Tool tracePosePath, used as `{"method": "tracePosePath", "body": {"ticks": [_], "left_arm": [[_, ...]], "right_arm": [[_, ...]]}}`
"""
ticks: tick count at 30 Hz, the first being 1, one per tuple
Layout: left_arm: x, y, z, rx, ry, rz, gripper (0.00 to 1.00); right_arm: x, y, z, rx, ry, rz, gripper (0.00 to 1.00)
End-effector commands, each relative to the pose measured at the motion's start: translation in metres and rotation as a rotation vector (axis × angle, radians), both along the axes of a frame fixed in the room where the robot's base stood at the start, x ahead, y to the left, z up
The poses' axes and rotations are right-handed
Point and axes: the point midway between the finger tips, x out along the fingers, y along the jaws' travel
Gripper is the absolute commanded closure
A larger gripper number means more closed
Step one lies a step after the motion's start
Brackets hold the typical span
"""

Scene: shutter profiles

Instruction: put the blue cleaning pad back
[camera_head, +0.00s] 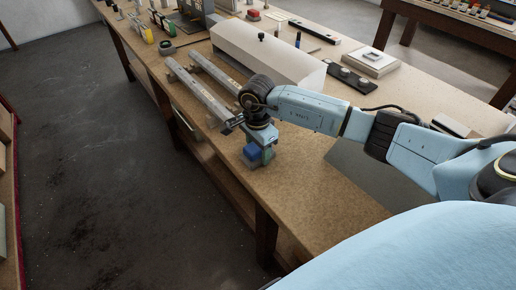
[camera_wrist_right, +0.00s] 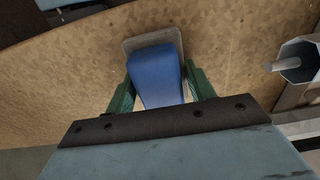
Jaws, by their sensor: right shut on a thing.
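The blue cleaning pad (camera_head: 251,152) is at the front edge area of the wooden bench, under my right gripper (camera_head: 261,153). In the right wrist view the blue pad (camera_wrist_right: 157,78) sits between the two green fingers of the right gripper (camera_wrist_right: 160,82), which is shut on it. A thin grey tray-like rim (camera_wrist_right: 152,42) shows around the pad's far end. I cannot tell whether the pad rests in it or is held just above it. My left gripper is in neither view.
Two long metal profiles (camera_head: 203,94) lie just left of the gripper; one end (camera_wrist_right: 297,62) shows in the wrist view. A white cover (camera_head: 262,48) stands behind. A black strip with round pieces (camera_head: 350,77) lies farther right. Bare bench (camera_head: 305,195) is at the near right.

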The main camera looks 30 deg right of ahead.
Motion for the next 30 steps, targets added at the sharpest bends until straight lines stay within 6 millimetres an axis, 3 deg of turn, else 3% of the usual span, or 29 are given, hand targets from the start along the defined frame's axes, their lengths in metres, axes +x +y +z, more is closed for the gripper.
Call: {"method": "tracePosePath", "body": {"ticks": [5,6,10,21,26,30], "left_arm": [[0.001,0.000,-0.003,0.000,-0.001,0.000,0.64],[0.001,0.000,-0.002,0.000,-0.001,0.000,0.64],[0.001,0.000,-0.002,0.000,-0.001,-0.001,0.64],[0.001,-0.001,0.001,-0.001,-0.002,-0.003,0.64],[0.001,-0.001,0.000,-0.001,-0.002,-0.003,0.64],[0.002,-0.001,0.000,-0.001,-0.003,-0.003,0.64]], "right_arm": [[0.000,0.000,-0.003,-0.001,0.000,0.000,0.64],[0.000,0.000,-0.002,-0.001,0.000,0.000,0.41],[0.000,0.000,-0.002,-0.001,0.001,0.000,0.24],[0.000,0.000,0.003,0.000,-0.001,0.000,0.24],[0.001,0.000,0.029,-0.002,-0.004,0.003,0.24],[0.001,0.001,0.060,-0.001,-0.005,0.002,0.24]]}}
